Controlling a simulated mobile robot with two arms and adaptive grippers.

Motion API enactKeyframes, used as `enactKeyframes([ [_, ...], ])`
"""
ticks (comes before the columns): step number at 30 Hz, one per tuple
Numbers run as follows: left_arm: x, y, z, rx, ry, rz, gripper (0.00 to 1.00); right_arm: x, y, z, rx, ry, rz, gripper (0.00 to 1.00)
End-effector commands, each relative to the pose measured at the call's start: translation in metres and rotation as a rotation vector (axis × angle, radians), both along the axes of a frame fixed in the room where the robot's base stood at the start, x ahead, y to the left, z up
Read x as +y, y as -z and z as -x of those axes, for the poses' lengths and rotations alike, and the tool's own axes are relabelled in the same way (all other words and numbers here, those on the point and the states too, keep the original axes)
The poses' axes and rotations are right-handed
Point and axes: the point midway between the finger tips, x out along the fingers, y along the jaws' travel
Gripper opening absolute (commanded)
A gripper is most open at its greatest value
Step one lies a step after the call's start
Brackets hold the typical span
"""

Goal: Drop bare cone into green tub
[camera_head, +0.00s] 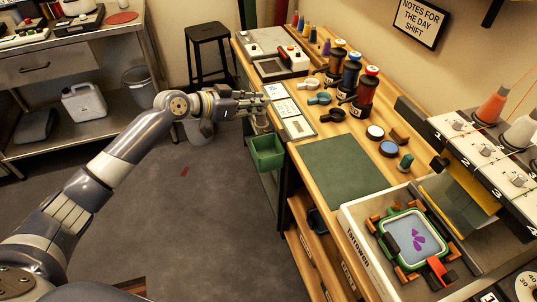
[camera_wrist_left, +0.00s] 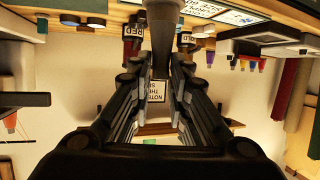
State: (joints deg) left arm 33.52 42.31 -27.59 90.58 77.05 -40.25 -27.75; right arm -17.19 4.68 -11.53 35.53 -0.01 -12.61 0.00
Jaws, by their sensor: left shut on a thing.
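My left gripper (camera_head: 262,100) is stretched out past the left edge of the wooden table, above the green tub. It is shut on the bare cone (camera_head: 261,123), a plain greyish tapered piece that hangs below the fingers. In the left wrist view the cone (camera_wrist_left: 163,28) sits between the fingertips (camera_wrist_left: 160,62), dark in shadow, with no thread visible on it. The green tub (camera_head: 268,160) hangs at the table's left side, below and slightly right of the cone. The cone is apart from the tub. My right gripper is not in view.
An embroidery hoop (camera_head: 413,240) lies in a pale tray. A stool (camera_head: 210,50) stands behind. Open floor lies left of the tub.

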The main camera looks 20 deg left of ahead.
Motion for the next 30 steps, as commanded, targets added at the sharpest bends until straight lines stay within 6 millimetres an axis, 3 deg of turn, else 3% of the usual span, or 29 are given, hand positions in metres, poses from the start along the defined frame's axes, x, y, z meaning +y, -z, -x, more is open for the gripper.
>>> enactKeyframes([
  [1, 0.000, 0.012, 0.000, 0.002, 0.001, 0.000, 0.07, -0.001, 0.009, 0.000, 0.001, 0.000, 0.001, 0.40],
  [6, 0.000, 0.030, 0.000, 0.000, 0.000, 0.000, 0.07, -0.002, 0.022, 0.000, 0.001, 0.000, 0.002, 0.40],
  [17, 0.000, 0.036, 0.000, -0.001, 0.000, 0.001, 0.07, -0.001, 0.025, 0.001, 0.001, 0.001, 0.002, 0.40],
  [18, 0.000, 0.036, 0.000, -0.001, 0.000, 0.001, 0.19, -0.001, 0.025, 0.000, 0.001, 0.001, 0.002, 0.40],
  [21, 0.000, 0.036, 0.000, -0.001, 0.000, 0.001, 0.40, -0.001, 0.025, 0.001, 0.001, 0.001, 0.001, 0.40],
  [30, 0.000, 0.036, 0.000, 0.000, 0.000, 0.000, 0.40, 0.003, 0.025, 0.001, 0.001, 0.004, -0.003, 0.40],
])
